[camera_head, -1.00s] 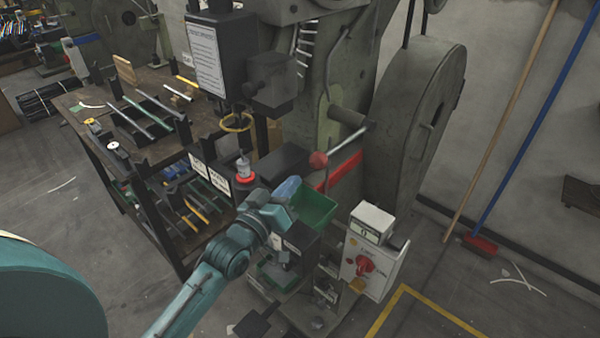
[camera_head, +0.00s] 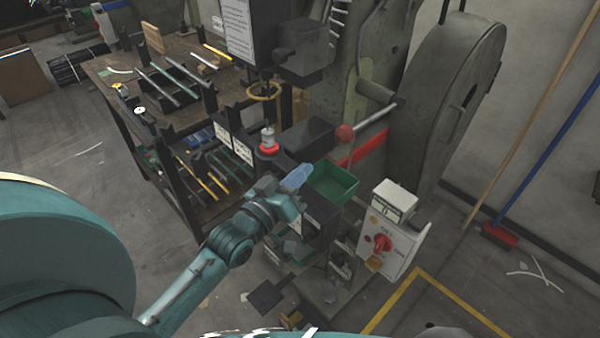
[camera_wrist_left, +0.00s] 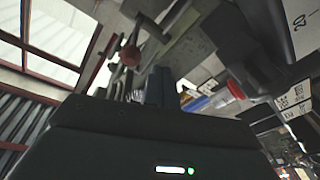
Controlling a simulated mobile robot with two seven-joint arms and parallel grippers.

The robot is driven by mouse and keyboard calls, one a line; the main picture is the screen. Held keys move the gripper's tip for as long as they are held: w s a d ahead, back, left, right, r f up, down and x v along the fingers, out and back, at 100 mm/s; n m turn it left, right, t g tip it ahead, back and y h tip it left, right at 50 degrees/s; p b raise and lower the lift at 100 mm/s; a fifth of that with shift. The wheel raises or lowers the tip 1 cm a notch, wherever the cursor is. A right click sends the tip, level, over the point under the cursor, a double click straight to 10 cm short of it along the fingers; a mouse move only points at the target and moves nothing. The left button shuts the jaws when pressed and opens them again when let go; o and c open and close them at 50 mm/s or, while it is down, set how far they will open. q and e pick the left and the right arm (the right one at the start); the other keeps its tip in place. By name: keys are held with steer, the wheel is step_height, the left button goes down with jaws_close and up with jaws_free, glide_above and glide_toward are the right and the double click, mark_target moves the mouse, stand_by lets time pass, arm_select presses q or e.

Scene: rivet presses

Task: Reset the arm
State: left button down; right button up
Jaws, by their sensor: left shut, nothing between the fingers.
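My left arm (camera_head: 208,268), teal, reaches in from the lower left of the head view. Its gripper (camera_head: 297,176) is shut and empty, with bluish fingers just left of the green bin (camera_head: 335,185) at the rivet press (camera_head: 375,95). The gripper also shows in the left wrist view (camera_wrist_left: 159,85), where its fingers are close together with nothing between them. I cannot tell whether it touches the bin. My right gripper is not in view.
A control box (camera_head: 392,240) with a red knob stands right of the bin. The press's red-knobbed lever (camera_head: 345,133) is above the bin. A dark workbench (camera_head: 177,120) with rods is at left. Brooms (camera_head: 500,236) lean at the right wall. Floor between is open.

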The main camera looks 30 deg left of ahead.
arm_select(q)
steer(key=s+d+f+m+g+p, duration=0.1)
steer(key=s+d+f+m+g, duration=0.2)
steer(key=s+f, duration=0.4)
steer(key=s+d+f+m+g+p, duration=0.1)
steer(key=s+d+f+m+g, duration=0.2)
steer(key=s+f, duration=0.5)
steer(key=shift+s+d+f+g+p, duration=0.15)
steer(key=shift+s+d+g+p, duration=0.25)
steer(key=shift+s+d+g, duration=0.45)
steer(key=c, duration=2.2)
jaws_free()
steer(key=shift+w+a, duration=0.1)
steer(key=shift+a, duration=0.05)
